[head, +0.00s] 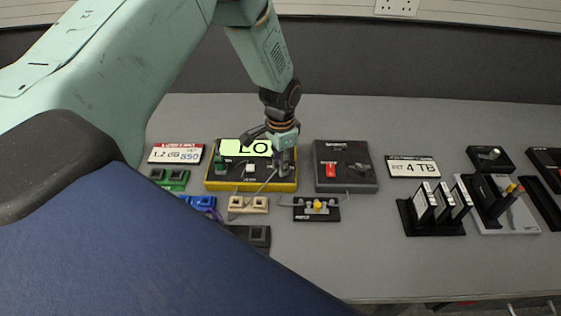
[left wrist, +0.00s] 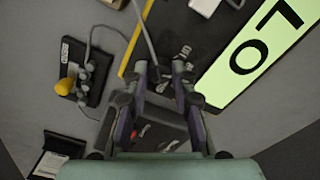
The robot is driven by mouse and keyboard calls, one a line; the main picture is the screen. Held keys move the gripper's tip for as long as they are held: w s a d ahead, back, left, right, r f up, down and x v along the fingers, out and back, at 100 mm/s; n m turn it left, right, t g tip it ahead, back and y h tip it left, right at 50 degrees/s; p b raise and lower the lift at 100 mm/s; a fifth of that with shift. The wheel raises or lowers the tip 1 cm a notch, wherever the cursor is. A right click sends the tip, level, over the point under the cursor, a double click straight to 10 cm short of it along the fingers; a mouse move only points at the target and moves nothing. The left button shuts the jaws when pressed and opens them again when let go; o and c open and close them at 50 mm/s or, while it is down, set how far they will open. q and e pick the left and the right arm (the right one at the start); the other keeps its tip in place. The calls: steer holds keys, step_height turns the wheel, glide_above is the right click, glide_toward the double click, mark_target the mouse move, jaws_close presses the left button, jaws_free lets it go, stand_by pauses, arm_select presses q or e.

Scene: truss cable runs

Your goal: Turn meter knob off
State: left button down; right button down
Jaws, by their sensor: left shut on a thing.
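The yellow-edged meter (head: 232,185) sits on the grey table with its lit display (head: 245,147) reading "LO"; the display also shows in the left wrist view (left wrist: 252,50). My left gripper (head: 282,168) points down at the right part of the meter's face. In the left wrist view its two fingers (left wrist: 159,68) are closed around a small dark thing on the face, where the meter knob sits. The fingers hide most of the knob, so its pointer setting cannot be read. My right gripper is not in view.
A dark box with a red switch (head: 331,170) stands just right of the meter. A small fixture with a yellow knob (head: 318,206) and cables lie in front. Coloured blocks (head: 172,177) and a "1.2 dB" sign (head: 176,153) are left. A cartridge rack (head: 433,222) stands right.

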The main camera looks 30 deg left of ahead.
arm_select(q)
steer(key=n+p, duration=0.2)
steer(key=n, duration=0.1)
steer(key=shift+r, duration=0.1)
steer(key=shift+n+p, duration=1)
steer(key=shift+n, duration=1.3)
steer(key=c, duration=1.1)
jaws_free()
